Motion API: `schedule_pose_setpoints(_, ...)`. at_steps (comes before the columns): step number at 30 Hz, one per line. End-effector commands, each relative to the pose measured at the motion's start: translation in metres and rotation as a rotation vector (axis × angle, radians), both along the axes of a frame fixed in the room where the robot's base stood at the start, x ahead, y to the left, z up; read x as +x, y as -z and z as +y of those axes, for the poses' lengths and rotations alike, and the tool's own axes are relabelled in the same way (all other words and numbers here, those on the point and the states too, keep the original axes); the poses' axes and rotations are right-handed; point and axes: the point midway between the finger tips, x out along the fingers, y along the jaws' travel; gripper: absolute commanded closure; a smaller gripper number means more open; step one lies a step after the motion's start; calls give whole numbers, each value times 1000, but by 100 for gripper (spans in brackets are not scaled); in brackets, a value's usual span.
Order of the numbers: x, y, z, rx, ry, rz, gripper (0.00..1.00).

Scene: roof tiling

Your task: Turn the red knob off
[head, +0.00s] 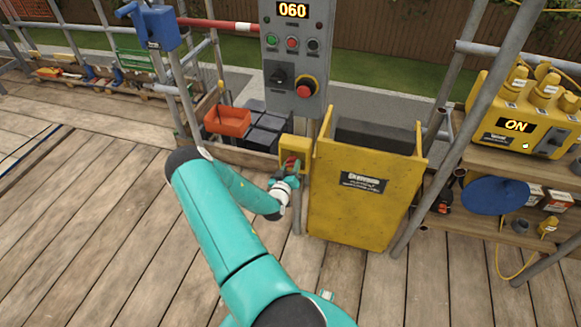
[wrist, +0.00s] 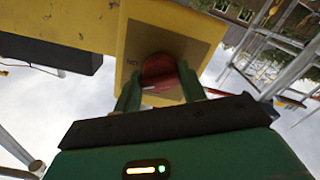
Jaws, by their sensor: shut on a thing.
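The red knob (wrist: 158,70) is on the face of a small yellow box (wrist: 200,35), which also shows in the head view (head: 294,146). My gripper (wrist: 160,82) has one green finger on each side of the knob and is shut on it. In the head view my gripper (head: 289,176) is at the front of the box and mostly covers the knob (head: 291,161). The label beside the knob is partly hidden, so I cannot read the knob's setting.
A large yellow bin (head: 362,205) stands just right of my gripper. Above the box is a grey control panel (head: 296,60) showing 060. A yellow machine (head: 515,115) showing ON is at right. An orange tray (head: 228,121) is at left. Wooden decking is clear at left.

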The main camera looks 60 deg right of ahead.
Motion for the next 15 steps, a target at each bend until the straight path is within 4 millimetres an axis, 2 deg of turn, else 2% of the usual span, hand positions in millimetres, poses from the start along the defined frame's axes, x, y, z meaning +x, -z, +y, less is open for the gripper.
schedule_pose_setpoints(15,-1,1,1,-76,-1,489,82)
